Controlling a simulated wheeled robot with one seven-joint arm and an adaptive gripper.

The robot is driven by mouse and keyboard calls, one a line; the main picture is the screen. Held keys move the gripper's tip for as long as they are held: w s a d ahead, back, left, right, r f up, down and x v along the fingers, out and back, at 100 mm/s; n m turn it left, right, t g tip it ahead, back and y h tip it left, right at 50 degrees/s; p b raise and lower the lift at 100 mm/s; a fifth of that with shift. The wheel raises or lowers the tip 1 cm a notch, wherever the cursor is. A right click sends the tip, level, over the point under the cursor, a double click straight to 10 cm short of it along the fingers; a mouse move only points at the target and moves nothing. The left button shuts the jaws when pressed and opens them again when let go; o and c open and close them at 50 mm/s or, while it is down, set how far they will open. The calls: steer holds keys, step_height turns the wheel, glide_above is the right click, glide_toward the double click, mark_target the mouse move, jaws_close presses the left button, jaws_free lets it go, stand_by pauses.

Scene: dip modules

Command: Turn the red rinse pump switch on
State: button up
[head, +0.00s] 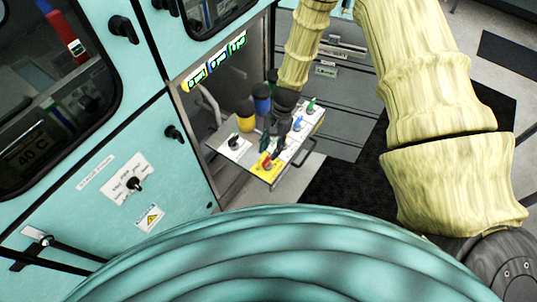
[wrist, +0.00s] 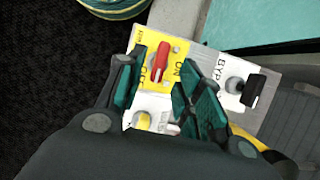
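The red switch handle (wrist: 160,62) stands on a yellow plate (wrist: 182,46) in the wrist view. "OFF" is printed left of the handle and "ON" right of it. The handle lies between these words, slightly tilted; I cannot tell its exact setting. In the head view, the yellow plate (head: 264,180) is on the near edge of the small switch panel, with the red handle (head: 267,162) on it. My gripper (wrist: 160,72) is open, its teal fingertips on either side of the handle with visible gaps. In the head view, my gripper (head: 268,142) is above the panel, partly hiding it.
A black switch (wrist: 254,88) labelled "BYP..." is right of my gripper. Green (head: 311,105) and blue (head: 298,123) switches stand on the panel's far right, and another switch (head: 235,142) on its left. A metal handle (head: 308,158) sticks out at the right. The teal cabinet (head: 75,195) stands left.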

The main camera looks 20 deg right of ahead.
mark_target(268, 158)
steer(key=shift+p+x, duration=0.6)
steer(key=shift+x, duration=1.45)
jaws_close()
